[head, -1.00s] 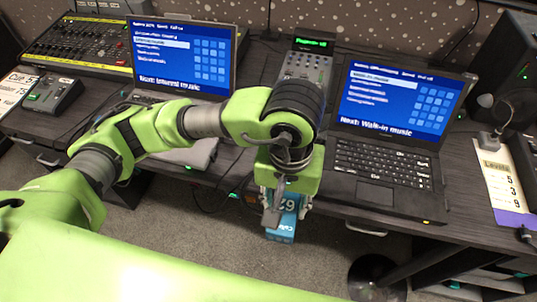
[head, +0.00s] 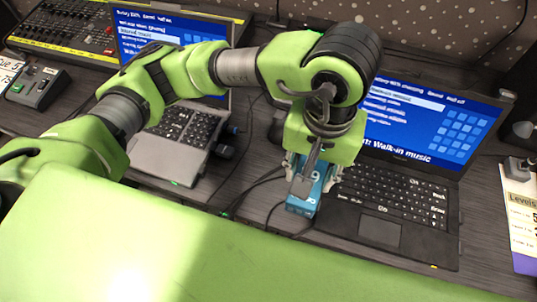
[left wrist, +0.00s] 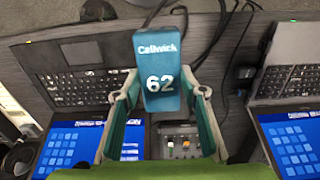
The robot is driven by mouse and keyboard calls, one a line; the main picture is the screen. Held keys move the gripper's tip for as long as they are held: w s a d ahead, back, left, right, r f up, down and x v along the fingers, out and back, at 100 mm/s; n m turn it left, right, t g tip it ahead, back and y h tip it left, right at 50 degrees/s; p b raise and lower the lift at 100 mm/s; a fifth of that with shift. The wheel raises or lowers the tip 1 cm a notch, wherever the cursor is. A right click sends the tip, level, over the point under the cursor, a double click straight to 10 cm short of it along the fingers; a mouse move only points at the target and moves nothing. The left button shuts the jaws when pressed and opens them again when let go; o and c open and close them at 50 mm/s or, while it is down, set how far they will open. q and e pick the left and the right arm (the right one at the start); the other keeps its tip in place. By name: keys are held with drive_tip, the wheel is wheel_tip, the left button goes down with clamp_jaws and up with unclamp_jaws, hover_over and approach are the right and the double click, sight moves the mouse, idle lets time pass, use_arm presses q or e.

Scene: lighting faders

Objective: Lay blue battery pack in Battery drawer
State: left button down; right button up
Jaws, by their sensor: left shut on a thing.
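The blue battery pack (head: 302,204) is a teal-blue block in the head view, partly hidden by my gripper. In the left wrist view the pack (left wrist: 158,48) shows the words "Callwick" and "62". My left gripper (head: 312,180) is shut on it, with a finger on each side in the left wrist view (left wrist: 165,90). The pack appears in front of the desk top, by the left edge of the right laptop; its height above the desk is hard to tell. No Battery drawer shows in the current views. My right gripper is not in view.
The right laptop (head: 380,228) and left laptop (head: 185,135) stand open on the dark desk. Black cables (head: 262,182) run between them. A mixing console (head: 70,28) and a small control box (head: 38,88) are at the left. A Levels card (head: 520,215) lies at the right.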

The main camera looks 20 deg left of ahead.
use_arm(q)
drive_tip(key=w+a+f+p, duration=0.1)
drive_tip(key=w+a+f, duration=0.1)
drive_tip(key=a+f, duration=0.1)
drive_tip(key=w+a+f+p, duration=0.1)
drive_tip(key=w+a+f, duration=0.1)
drive_tip(key=a+f, duration=0.2)
drive_tip(key=w+a+f+p, duration=0.1)
drive_tip(key=w+a+f, duration=0.1)
drive_tip(key=a+f, duration=0.2)
drive_tip(key=shift+w+f+p, duration=0.15)
drive_tip(key=shift+f+p, duration=0.1)
drive_tip(key=shift+p, duration=0.1)
drive_tip(key=shift+f, duration=0.35)
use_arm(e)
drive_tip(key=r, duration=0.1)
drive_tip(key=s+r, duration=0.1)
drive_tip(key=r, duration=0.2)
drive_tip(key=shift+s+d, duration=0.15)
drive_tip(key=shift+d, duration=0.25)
